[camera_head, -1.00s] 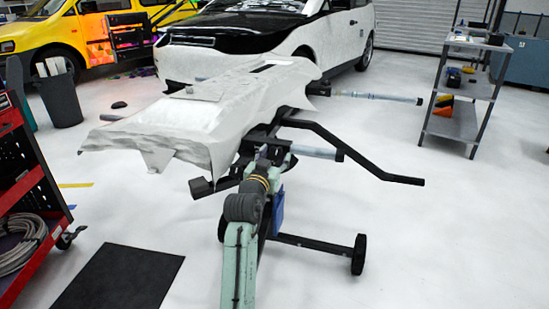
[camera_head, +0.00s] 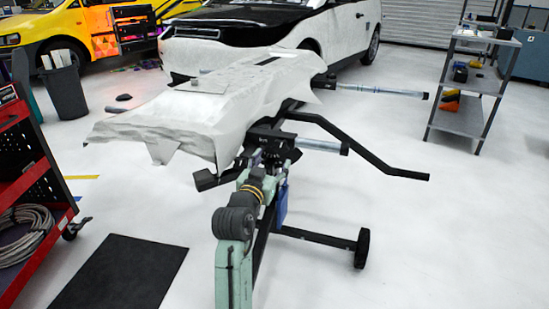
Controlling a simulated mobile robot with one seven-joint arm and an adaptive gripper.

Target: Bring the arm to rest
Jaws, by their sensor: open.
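My arm (camera_head: 235,270) rises from the bottom middle, pale green with dark grey joints. It bends at a grey elbow and reaches away toward the black stand. My gripper (camera_head: 271,143) is the dark end of the arm, in front of the stand and near the right edge of the draped white panel (camera_head: 150,125). It is open, and I see nothing held in it. Its fingertips are small and blend with the dark stand parts, so I cannot tell whether they touch anything.
The black stand (camera_head: 360,157) has bars and a wheeled foot (camera_head: 362,248) right of my arm. A red tool cart (camera_head: 30,180) stands left, with a black mat (camera_head: 120,272) on the floor. A grey shelf (camera_head: 465,115) stands right. The floor at lower right is clear.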

